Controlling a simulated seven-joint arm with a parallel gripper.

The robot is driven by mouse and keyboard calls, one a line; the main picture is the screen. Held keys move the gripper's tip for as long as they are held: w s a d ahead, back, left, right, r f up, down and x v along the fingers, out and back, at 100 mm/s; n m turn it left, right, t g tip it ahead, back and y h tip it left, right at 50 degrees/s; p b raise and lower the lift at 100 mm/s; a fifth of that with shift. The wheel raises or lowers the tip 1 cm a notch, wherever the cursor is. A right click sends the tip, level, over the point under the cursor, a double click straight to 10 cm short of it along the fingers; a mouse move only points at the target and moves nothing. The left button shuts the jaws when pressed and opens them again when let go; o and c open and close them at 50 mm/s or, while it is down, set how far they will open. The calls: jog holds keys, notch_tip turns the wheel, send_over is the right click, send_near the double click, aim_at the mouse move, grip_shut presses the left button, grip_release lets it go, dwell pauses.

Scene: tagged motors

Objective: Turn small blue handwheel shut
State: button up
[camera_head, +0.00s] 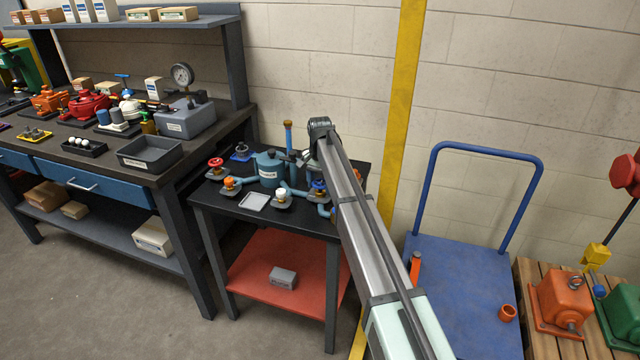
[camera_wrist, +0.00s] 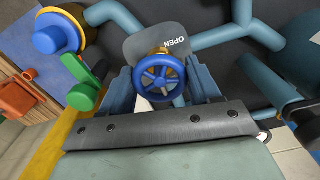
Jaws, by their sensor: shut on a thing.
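The small blue handwheel (camera_wrist: 159,77) has spokes and sits on a brass-coloured stem in the wrist view. A grey tag (camera_wrist: 150,44) reading "OPEN" is behind it. My gripper (camera_wrist: 161,84) has one finger on each side of the wheel and is shut on its rim. In the head view the handwheel (camera_head: 318,186) is a small blue spot on the black-topped table (camera_head: 262,215), beside my arm. My fingertips are hard to make out there.
On the table, a blue-grey tank (camera_head: 269,168), a red handwheel (camera_head: 216,163), an orange handwheel (camera_head: 229,183) and a white one (camera_head: 281,194) stand close by. Blue-grey pipes (camera_wrist: 220,35) run around the wheel. A green part (camera_wrist: 86,84) is left of my fingers.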

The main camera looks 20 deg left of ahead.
aim_at(320, 182)
jog(key=o, duration=1)
notch_tip(320, 182, up, 14)
jog(key=shift+f, duration=0.1)
dwell(0.5)
